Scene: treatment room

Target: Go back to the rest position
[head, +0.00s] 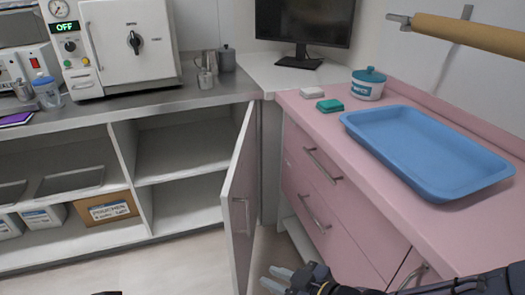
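My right gripper (271,279) is low at the bottom edge of the head view, in front of the pink drawer unit (330,205). Its two light grey fingers are apart, and nothing shows between them. Its dark arm comes in from the bottom right. My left gripper does not show; only a small dark piece peeks in at the bottom edge left of the middle.
An open cabinet door (240,205) stands out just left of my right gripper. A blue tray (430,150), a lidded jar (368,84) and small white and green blocks rest on the pink counter. The floor (170,270) at the lower left is clear.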

